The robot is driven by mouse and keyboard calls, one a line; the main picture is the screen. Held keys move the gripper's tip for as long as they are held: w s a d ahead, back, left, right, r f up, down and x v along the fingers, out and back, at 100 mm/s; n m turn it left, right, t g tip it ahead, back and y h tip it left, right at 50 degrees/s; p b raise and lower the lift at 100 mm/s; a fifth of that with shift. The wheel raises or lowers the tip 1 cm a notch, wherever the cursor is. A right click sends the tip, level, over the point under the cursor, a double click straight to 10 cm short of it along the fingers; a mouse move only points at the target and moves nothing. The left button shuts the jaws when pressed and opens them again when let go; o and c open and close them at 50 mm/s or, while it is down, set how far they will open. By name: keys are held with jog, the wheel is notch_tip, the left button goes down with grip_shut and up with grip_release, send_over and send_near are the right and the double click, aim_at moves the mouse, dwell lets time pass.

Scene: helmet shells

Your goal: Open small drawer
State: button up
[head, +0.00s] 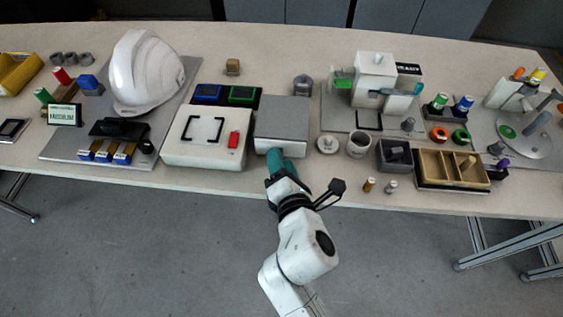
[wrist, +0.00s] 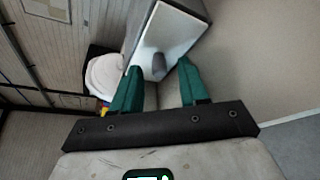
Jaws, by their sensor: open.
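The small drawer unit is a grey box (head: 282,118) near the table's front edge, in the middle of the head view. In the wrist view its pale front face (wrist: 178,32) carries a grey handle (wrist: 159,65). My gripper (head: 274,153) has green fingers and is at the drawer's front in the head view. In the wrist view the gripper (wrist: 157,68) is open, and the handle shows between the two fingertips. I cannot tell whether a finger touches it. The drawer looks closed. The fingers partly hide the lower front in the head view.
A white box with a red switch (head: 205,135) stands close on the left. A white knob piece (head: 327,144) and a grey cup (head: 359,144) stand on the right. A white helmet (head: 145,72) sits at the back left. The floor in front is clear.

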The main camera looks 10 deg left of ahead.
jog(key=shift+w, duration=0.2)
grip_shut()
dwell(0.3)
jog(key=shift+s, duration=0.1)
